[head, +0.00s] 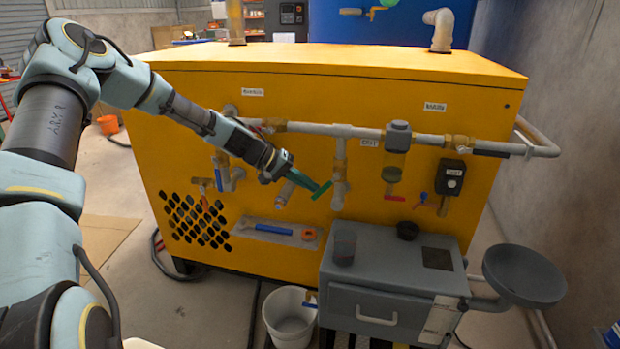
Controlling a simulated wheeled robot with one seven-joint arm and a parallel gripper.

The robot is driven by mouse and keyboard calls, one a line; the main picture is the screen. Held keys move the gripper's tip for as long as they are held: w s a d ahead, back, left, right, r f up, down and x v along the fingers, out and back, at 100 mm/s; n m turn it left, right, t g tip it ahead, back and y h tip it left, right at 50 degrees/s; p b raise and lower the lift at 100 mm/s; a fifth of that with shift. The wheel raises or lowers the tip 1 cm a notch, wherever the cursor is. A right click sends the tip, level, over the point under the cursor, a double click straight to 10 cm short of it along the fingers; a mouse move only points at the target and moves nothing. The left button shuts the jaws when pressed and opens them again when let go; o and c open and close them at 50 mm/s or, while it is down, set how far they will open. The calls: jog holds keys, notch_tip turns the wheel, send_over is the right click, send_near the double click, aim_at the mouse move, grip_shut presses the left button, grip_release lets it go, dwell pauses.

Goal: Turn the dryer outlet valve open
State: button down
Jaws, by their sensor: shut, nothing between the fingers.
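My gripper (312,184) reaches down and right across the front of the yellow cabinet (230,110). Its fingers look shut and empty. I cannot tell whether the fingers touch the lever. Which valve is the dryer outlet is not clear. Part of the pipework behind my gripper is hidden.
A grey drawer cabinet (385,275) stands in front, with a dark cup (345,248) on top and a round grey dish (523,275) at its right. A white bucket (290,325) is on the floor. A horizontal pipe (310,128) crosses the cabinet front. Red-handled valves (395,198) hang nearby.

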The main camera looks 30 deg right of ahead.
aim_at(318, 195)
jog(key=shift+s+d+f+b, duration=0.2)
jog(key=shift+s+f+b, duration=0.05)
jog(key=shift+f+b, duration=0.3)
jog(key=shift+s+d+f+b, duration=0.2)
jog(key=shift+f+b, duration=0.3)
jog(key=shift+s+d+f+g+h+b, duration=0.1)
jog(key=shift+d+f+g+h+b, duration=0.1)
jog(key=shift+f+g+h+b, duration=0.35)
jog(key=shift+s+d+f+b, duration=0.25)
jog(key=shift+s+d+b, duration=0.25)
jog(key=shift+s+d, duration=0.15)
jog(key=shift+r, duration=0.15)
